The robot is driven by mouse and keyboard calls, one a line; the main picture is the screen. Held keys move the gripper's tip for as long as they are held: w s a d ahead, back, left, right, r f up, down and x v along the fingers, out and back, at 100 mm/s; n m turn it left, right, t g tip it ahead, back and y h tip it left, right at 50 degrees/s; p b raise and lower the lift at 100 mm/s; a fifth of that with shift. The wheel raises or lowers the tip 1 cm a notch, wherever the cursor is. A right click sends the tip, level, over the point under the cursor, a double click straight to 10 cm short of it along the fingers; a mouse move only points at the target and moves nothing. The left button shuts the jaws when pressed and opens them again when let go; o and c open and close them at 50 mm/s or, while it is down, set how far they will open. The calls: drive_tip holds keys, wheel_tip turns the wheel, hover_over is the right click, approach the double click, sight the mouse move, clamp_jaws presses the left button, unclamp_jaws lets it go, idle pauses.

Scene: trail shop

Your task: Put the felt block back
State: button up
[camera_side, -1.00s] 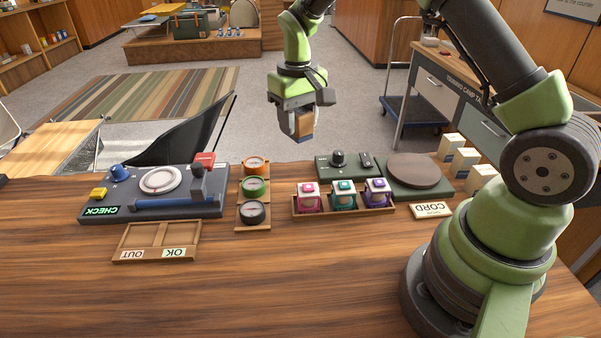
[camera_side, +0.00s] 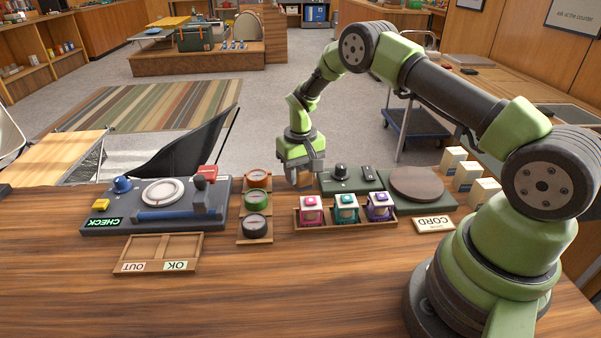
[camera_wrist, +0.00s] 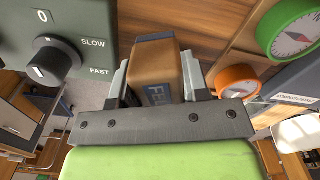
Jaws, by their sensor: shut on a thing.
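The felt block (camera_wrist: 153,68) is a brown block with a blue label, seen close in the wrist view. My gripper (camera_side: 301,181) is shut on it, one finger on each side. In the side view the felt block (camera_side: 303,178) is small and partly covered by the fingers. It is low at the back of the counter, between the compass tray and the dark green knob unit, behind the tray of coloured cubes. I cannot tell whether its underside touches the counter.
The knob unit (camera_side: 342,184) is close on the right, with a round brown pad (camera_side: 416,184) beyond it. The cube tray (camera_side: 345,221) is in front. The compass tray (camera_side: 255,238) and the grey CHECK unit (camera_side: 155,225) are to the left. The front counter (camera_side: 300,290) is clear.

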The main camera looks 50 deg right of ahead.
drive_tip(key=shift+f, duration=0.2)
drive_tip(key=o, duration=0.6)
drive_tip(key=shift+f, duration=0.1)
